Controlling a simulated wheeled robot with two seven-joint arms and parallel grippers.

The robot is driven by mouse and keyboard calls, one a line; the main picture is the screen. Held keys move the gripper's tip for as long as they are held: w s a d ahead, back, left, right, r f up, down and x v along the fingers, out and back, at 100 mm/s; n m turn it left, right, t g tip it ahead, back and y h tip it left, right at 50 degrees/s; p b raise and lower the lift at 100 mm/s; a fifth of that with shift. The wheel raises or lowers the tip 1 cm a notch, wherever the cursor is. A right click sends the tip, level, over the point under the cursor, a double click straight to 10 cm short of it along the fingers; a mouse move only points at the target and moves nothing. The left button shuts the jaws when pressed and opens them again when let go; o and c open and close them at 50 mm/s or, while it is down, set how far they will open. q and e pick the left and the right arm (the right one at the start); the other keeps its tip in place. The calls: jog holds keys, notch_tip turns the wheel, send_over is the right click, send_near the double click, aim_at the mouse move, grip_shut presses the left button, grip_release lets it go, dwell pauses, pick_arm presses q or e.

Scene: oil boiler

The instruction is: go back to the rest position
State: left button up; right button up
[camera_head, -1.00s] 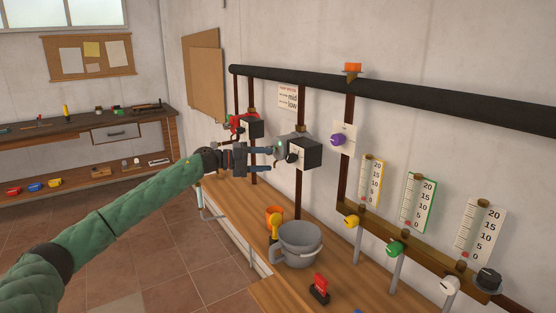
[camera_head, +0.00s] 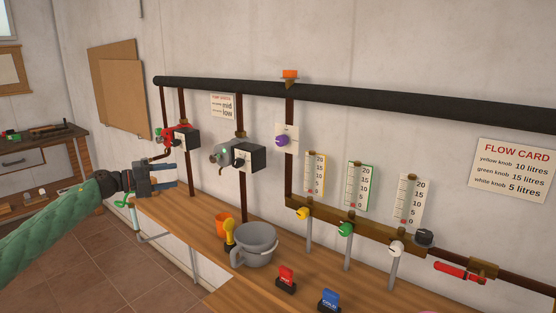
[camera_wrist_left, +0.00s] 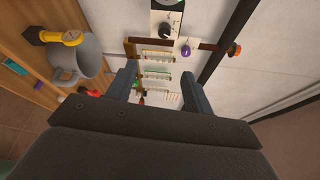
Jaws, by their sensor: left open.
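My left gripper (camera_head: 168,179) is open and empty at the left of the head view. Its green arm comes in from the left edge. The gripper is in the air beside the wall pipes, below the red valve (camera_head: 172,140) and left of the black box with a dial (camera_head: 241,158). In the left wrist view its two fingers (camera_wrist_left: 160,88) are apart with nothing between them. My right gripper is not in view.
Gauges with yellow, green and white knobs (camera_head: 396,248) are at the right. A flow card (camera_head: 514,170) hangs on the wall.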

pick_arm(q)
jog(key=w+a+r+n+t+y, duration=0.5)
jog(key=w+r+n+t, duration=0.15)
jog(key=t, duration=0.25)
jog(key=s+a+r+n+t+y, duration=0.2)
jog(key=s+r+n+t+y, duration=0.25)
jog(key=r+n+y, duration=0.55)
jog(key=s+d+f+n+g+y, duration=0.1)
jog(key=s+d+f+n+g, duration=0.4)
jog(key=s+f, duration=0.55)
jog(key=s+d+f+n+g, duration=0.25)
jog(key=s+d+f, duration=0.45)
jog(key=f, duration=0.7)
jog(key=s+d+f+n+g+y, duration=0.1)
jog(key=s+d+f+n+g, duration=0.35)
jog(key=s+f, duration=0.6)
jog(key=s+d+f+g+h, duration=0.1)
jog(key=s+d+f+g, duration=0.2)
jog(key=s+f, duration=0.6)
jog(key=s+d+f+n+g+h, duration=0.1)
jog(key=s+d+f+g, duration=0.1)
jog(key=s+f, duration=0.8)
jog(key=s+d+f+g+h, duration=0.1)
jog(key=s+d+f+g, duration=0.2)
jog(key=s+f, duration=0.6)
jog(key=s+d, duration=0.1)
jog(key=s, duration=0.7)
jog(key=shift+d+f+g, duration=0.25)
jog(key=shift+f+g, duration=0.05)
jog(key=shift+g, duration=0.05)
